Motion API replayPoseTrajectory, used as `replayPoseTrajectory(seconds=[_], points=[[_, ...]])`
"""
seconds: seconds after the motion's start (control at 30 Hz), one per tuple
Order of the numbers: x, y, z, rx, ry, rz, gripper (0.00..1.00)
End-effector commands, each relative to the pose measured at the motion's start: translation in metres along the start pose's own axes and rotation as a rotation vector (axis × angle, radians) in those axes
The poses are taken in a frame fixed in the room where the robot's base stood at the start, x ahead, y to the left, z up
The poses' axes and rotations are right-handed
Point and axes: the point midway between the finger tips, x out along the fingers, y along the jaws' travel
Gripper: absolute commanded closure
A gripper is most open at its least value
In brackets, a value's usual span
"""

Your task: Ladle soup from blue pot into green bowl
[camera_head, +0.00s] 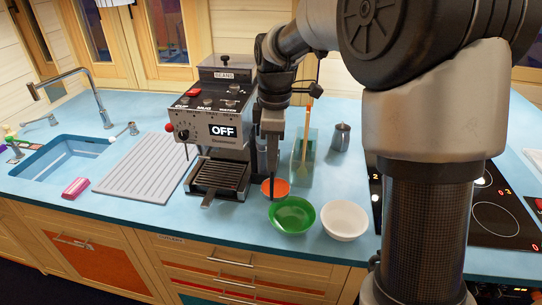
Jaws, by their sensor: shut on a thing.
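The green bowl (292,214) sits on the blue counter near its front edge and looks empty. My gripper (271,134) points down above the counter, behind and to the left of the green bowl. It is shut on a slim dark upright thing (272,163), which looks like a ladle handle. A small orange round thing (275,188) lies below it, just behind the green bowl. I cannot tell whether it is the ladle's cup or a separate bowl. No blue pot can be made out; my arm hides part of the counter at right.
A white bowl (344,220) stands right of the green one. A clear holder (311,165) with a wooden utensil (304,140) and a metal jug (340,137) stand behind. A coffee machine (213,112) is close at left, with a drainboard (146,165) and sink beyond. A black hob (497,207) is right.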

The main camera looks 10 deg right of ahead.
Motion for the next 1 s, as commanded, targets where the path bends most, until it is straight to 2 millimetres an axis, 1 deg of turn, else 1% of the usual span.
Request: replayPoseTrajectory(seconds=[0.03,0.67,1.0], points=[[0.005,0.0,0.003,0.004,0.009,0.004,1.0],[0.036,-0.004,0.02,0.007,0.118,0.027,1.0],[0.041,-0.008,0.037,0.012,0.219,0.049,1.0]])
